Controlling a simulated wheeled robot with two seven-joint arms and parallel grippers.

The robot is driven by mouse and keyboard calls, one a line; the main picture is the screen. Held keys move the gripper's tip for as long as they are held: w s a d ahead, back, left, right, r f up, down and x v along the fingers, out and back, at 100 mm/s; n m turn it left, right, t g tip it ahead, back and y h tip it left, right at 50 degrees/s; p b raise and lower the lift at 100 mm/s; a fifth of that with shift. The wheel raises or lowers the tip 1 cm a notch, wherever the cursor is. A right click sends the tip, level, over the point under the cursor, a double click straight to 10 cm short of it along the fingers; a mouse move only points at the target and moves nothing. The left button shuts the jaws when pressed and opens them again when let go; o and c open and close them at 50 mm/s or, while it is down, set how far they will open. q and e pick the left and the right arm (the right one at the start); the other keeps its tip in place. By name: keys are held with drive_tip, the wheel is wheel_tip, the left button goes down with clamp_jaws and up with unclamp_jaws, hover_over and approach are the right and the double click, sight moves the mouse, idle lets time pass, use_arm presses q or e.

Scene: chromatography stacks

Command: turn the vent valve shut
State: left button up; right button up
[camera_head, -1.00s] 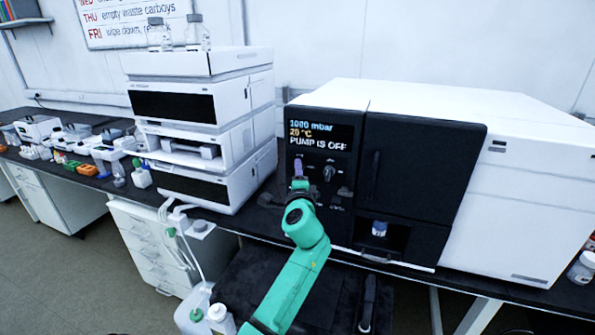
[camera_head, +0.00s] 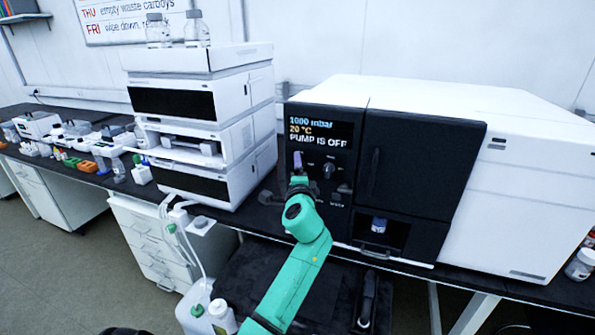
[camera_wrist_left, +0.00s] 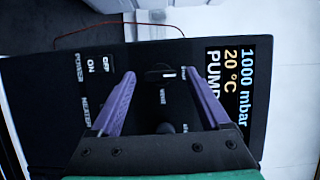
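The vent valve is a small black knob (camera_wrist_left: 160,75) on the instrument's black front panel (camera_wrist_left: 75,80), with a label beside it that seems to read VENT. In the left wrist view the panel appears turned sideways. My left gripper (camera_wrist_left: 159,75) is open, its two purple fingers on either side of the knob with a visible gap to each. I cannot tell how deep the fingertips reach. In the head view this gripper (camera_head: 297,160) is at the panel below the display and hides the valve. My right gripper is not in view.
A second knob (camera_head: 328,170) sits close beside my gripper, right of it in the head view. The display (camera_head: 319,131) reads 1000 mbar, 20 °C, PUMP IS OFF. A stacked white instrument (camera_head: 205,125) stands to the left. A dark door (camera_head: 415,170) is to the right.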

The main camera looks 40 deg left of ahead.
use_arm(q)
drive_tip(key=b+v, duration=0.2)
drive_tip(key=v, duration=1.2)
drive_tip(key=shift+s+d+b, duration=0.2)
drive_tip(key=shift+s+b, duration=0.05)
drive_tip(key=shift+b, duration=0.1)
